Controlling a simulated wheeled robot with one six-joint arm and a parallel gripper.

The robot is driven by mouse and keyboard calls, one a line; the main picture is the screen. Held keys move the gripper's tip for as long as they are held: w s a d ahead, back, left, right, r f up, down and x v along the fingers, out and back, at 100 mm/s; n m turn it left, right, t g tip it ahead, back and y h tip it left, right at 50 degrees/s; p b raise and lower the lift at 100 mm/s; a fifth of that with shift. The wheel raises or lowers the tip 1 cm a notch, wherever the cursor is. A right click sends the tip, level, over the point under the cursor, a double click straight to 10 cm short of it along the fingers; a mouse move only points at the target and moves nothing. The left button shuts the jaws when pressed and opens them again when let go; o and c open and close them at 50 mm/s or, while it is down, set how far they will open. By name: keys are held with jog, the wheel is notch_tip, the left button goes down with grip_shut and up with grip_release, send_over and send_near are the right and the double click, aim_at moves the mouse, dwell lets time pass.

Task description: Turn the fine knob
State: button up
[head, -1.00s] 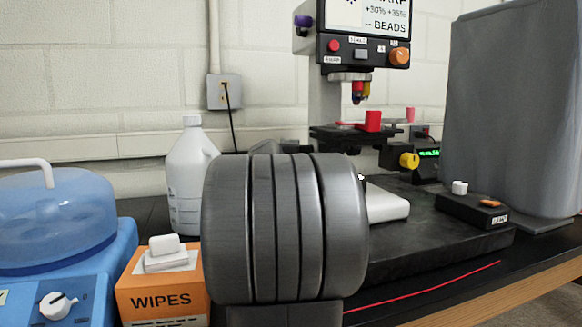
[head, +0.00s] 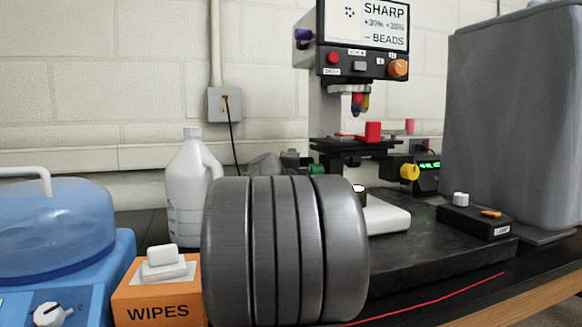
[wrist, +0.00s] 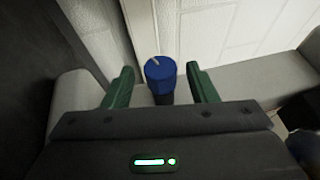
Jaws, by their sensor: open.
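A blue knob (wrist: 160,75) with a pale mark on its top stands on a dark stem in the wrist view. My gripper (wrist: 161,69) is open, with one green finger on each side of the knob and visible gaps between. I cannot tell how deep the fingers reach along it. In the head view, green finger parts (head: 303,164) show behind my large grey arm link, left of the microscope-like instrument (head: 325,110). The blue knob is not visible there. The label of the fine knob cannot be read.
The instrument has a yellow knob (head: 409,171), an orange knob (head: 398,67) and a screen (head: 366,22). A small black control box (head: 472,220) sits on its dark base. A white jug (head: 190,190), wipes box (head: 160,305) and blue-lidded machine (head: 60,225) stand left.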

jog(key=v, duration=1.3)
jog(key=shift+s+f, duration=0.1)
jog(key=shift+s, duration=0.3)
jog(key=shift+a, duration=0.1)
